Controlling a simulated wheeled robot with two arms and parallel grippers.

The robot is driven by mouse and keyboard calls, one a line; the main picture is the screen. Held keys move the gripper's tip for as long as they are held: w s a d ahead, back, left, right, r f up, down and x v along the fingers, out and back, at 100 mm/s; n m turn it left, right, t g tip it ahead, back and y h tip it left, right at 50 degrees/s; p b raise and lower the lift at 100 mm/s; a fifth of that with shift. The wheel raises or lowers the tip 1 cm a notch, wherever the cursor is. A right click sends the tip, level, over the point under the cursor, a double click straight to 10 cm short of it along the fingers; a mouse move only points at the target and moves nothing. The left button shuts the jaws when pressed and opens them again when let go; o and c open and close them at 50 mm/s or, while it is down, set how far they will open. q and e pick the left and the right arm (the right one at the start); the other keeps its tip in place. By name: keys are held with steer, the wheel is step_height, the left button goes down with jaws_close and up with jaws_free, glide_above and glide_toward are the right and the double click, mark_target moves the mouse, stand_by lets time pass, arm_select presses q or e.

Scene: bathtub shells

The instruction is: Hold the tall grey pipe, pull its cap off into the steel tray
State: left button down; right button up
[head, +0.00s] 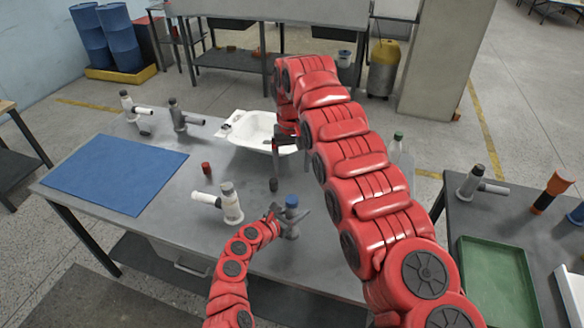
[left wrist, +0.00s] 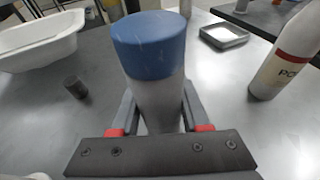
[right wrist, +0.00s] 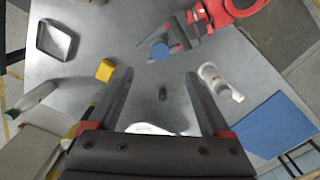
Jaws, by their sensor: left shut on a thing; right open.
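The tall grey pipe (left wrist: 158,103) stands upright on the table with a blue cap (left wrist: 150,45) on its top. The cap also shows in the head view (head: 291,201) and the right wrist view (right wrist: 160,51). My left gripper (head: 287,222) is shut around the pipe's body below the cap. My right gripper (right wrist: 160,76) is open and empty above the table, pointing down, with its fingers apart from the capped pipe. The steel tray (right wrist: 57,40) lies on the table and looks empty; it also shows in the left wrist view (left wrist: 224,37).
A small dark cylinder (right wrist: 162,93) stands between my grippers. A yellow block (right wrist: 105,70), a bottle (right wrist: 36,95), a white basin (head: 235,133), a white-armed fitting (head: 230,206), a red cap (head: 207,168) and a blue mat (head: 115,172) are around. My right arm hides the table's right part in the head view.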

mark_target(292, 199)
step_height(292, 199, down, 12)
steer(key=shift+r, duration=0.1)
stand_by(0.4)
jaws_close()
stand_by(0.3)
steer(key=shift+r, duration=0.2)
stand_by(0.7)
steer(key=shift+r, duration=1)
steer(key=shift+r, duration=2)
arm_select(q)
steer(key=shift+c, duration=1.5)
jaws_free()
